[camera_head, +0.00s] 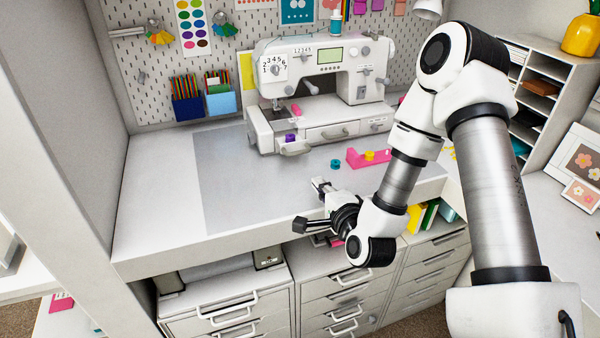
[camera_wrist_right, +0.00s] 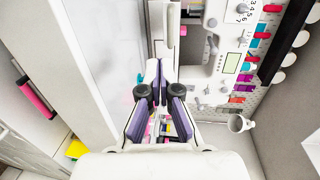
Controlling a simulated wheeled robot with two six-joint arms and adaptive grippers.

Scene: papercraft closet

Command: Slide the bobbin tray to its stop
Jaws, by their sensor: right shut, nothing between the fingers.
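The bobbin tray (camera_head: 296,149) appears as a small pale tray at the front left of the white sewing machine (camera_head: 310,62). It sticks out from the machine's base, and a purple bobbin (camera_head: 290,138) sits in it. My right gripper (camera_head: 312,206) is shut and empty, above the front edge of the worktable. It is in front of the tray and clearly apart from it. My left gripper is not in view.
A pink holder (camera_head: 354,158) with a yellow bobbin (camera_head: 369,156) and a loose teal bobbin (camera_head: 335,164) lie on the table right of the tray. Drawer units (camera_head: 230,305) stand below the table, and a shelf organizer (camera_head: 556,115) is at right.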

